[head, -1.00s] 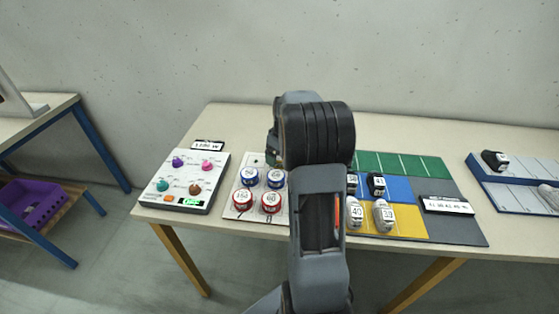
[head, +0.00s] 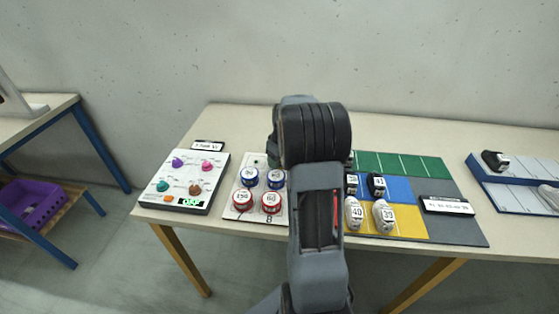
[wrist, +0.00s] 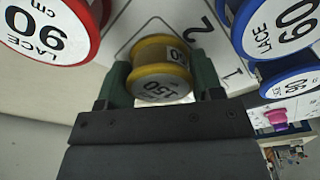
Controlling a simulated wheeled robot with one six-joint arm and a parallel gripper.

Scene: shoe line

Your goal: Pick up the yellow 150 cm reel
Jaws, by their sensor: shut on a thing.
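The yellow 150 cm reel (wrist: 160,71) shows in the wrist view, between the two dark green fingers of my gripper (wrist: 162,80). The fingers are shut on its left and right sides. Its end face, printed 150, faces the camera, tilted. I cannot tell whether it touches the white reel board (wrist: 165,18) behind it. In the head view my own arm hides the yellow reel and most of my gripper.
Red reels (head: 243,200) and blue reels (head: 249,177) stand close by on the board. In the wrist view a red reel (wrist: 45,30) is at left and blue reels (wrist: 275,30) at right. A knobbed panel (head: 186,180) and a coloured mat (head: 455,188) flank the board.

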